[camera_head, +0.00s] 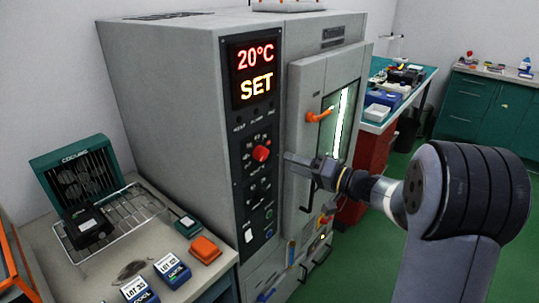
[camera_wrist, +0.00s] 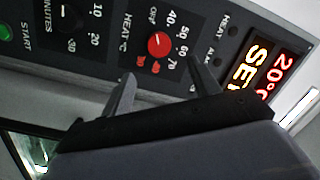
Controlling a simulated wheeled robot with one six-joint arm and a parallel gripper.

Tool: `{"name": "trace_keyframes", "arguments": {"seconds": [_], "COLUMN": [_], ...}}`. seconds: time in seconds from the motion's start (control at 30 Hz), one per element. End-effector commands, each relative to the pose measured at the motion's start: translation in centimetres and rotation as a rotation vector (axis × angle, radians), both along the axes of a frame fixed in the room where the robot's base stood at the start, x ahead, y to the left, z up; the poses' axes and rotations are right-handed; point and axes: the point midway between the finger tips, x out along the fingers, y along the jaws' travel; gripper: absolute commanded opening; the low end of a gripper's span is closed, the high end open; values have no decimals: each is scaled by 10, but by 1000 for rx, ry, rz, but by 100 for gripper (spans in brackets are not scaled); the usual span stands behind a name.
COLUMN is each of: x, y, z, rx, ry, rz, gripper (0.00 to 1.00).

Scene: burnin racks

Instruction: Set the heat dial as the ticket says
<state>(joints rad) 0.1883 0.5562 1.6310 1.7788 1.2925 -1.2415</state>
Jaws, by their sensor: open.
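The red heat dial (camera_head: 261,153) is on the black control panel of the grey oven. In the wrist view the heat dial (camera_wrist: 158,45) is ringed by OFF, 40, 50, 60, 70 and red marks; its exact setting is hard to tell. The display (camera_head: 255,70) reads "20°C" and "SET". My gripper (camera_head: 287,157) is just right of the dial, apart from it in the head view. In the wrist view the open jaws (camera_wrist: 163,75) point at the panel on either side of the dial, nothing between them. I cannot identify a ticket for certain.
The left bench (camera_head: 70,272) holds a wire rack (camera_head: 140,207), blue boxes marked LOT (camera_head: 172,270) and an orange block (camera_head: 205,249). Green floor (camera_head: 380,220) lies open at the right.

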Motion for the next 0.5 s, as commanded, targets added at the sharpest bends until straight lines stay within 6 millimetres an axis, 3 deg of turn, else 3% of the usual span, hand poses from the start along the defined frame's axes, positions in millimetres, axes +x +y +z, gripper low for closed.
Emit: {"name": "trace_keyframes", "arguments": {"seconds": [0.3, 0.5], "x": [30, 40], "y": [53, 70], "z": [1, 0], "rx": [-1, -2], "ry": [4, 5], "rz": [5, 2], "gripper": [58, 58]}}
